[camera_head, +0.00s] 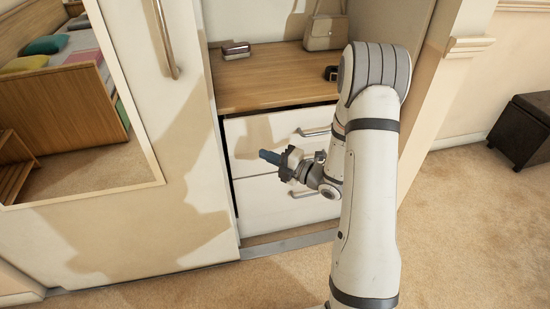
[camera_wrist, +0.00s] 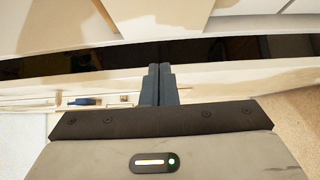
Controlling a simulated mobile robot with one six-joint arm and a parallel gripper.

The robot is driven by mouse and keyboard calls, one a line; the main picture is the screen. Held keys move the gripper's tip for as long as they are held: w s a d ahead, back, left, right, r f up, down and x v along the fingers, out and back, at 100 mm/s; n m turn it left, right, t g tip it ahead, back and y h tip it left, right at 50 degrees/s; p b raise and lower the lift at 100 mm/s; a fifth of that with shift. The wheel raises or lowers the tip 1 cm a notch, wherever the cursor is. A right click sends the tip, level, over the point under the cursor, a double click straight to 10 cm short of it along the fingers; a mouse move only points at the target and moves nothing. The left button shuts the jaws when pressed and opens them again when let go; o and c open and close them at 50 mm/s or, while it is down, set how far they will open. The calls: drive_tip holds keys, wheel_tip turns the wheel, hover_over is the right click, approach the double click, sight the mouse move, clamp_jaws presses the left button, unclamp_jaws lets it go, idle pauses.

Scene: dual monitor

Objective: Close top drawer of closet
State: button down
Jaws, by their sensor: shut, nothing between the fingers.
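The closet's white top drawer (camera_head: 255,134) is below a wooden shelf, with a metal handle (camera_head: 315,132) on its front. A dark gap runs between the shelf and the drawer's upper edge. The drawer looks slightly out at most; I cannot tell exactly how far. My gripper (camera_head: 266,156) is shut and empty, in front of the drawer's lower left part. In the wrist view, the two dark fingers (camera_wrist: 158,72) are together and point toward a pale front edge with a dark gap behind it. Whether they touch it is unclear. My arm hides the drawer's right part.
A second white drawer (camera_head: 270,205) with a handle is below. A mirrored door (camera_head: 185,170) stands left. A dark ottoman (camera_head: 522,132) is right; carpet between is clear.

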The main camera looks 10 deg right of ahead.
drive_tip(key=w+a, duration=0.1)
drive_tip(key=w, duration=0.1)
drive_tip(key=w+a, duration=0.1)
drive_tip(key=w, duration=0.1)
drive_tip(key=w+a, duration=0.2)
drive_tip(key=shift+w, duration=0.2)
drive_tip(key=shift+w+a, duration=0.1)
drive_tip(key=shift+w, duration=0.55)
